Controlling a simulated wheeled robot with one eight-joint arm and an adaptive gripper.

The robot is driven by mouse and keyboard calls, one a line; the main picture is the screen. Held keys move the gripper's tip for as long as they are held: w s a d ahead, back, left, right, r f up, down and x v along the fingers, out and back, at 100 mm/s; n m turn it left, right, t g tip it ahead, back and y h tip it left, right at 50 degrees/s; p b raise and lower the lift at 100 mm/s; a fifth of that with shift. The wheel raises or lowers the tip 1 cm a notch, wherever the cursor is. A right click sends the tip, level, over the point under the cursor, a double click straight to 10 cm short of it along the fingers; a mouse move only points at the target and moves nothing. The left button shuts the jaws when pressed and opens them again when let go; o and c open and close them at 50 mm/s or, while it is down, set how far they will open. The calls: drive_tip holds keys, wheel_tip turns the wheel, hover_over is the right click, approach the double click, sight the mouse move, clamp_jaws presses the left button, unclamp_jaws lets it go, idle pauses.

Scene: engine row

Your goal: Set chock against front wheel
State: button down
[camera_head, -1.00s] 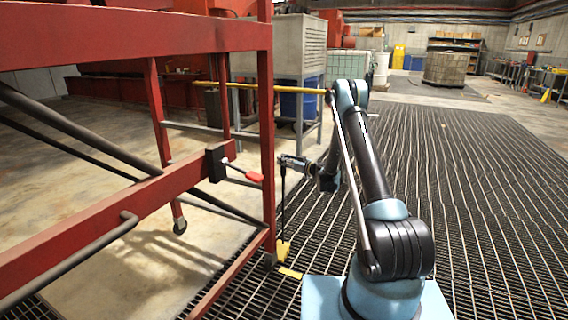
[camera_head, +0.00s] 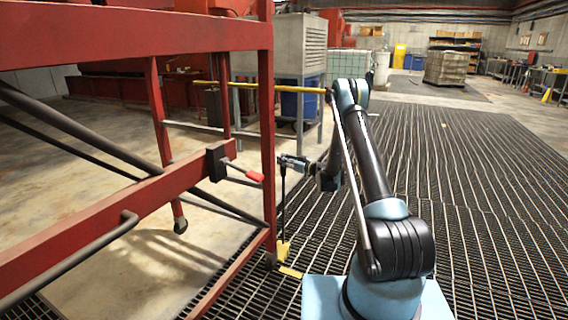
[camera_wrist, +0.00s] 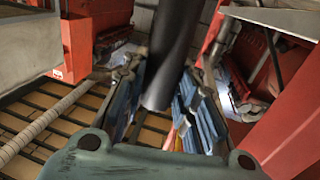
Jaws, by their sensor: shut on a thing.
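The yellow chock (camera_head: 283,251) is low at the grating, at the foot of the red frame's near right post. A thin black upright handle (camera_head: 283,205) rises from it. My gripper (camera_head: 285,162) is shut on the top of this handle. In the wrist view the dark handle (camera_wrist: 172,55) stands between the blue finger pads of my gripper (camera_wrist: 165,105). The front wheel (camera_head: 270,258) is a small caster under the post, just left of the chock. I cannot tell whether chock and wheel touch. The chock does not show clearly in the wrist view.
The red frame (camera_head: 130,190) fills the left side, with a red-tipped lever (camera_head: 250,175) sticking out near my gripper. A yellow strip (camera_head: 290,272) lies on the grating just in front of the chock. Open grating (camera_head: 480,220) lies to the right.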

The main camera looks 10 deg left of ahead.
drive_tip(key=c, duration=1.4)
unclamp_jaws()
drive_tip(key=shift+o, duration=1)
drive_tip(key=shift+f, duration=0.1)
drive_tip(key=shift+d, duration=0.1)
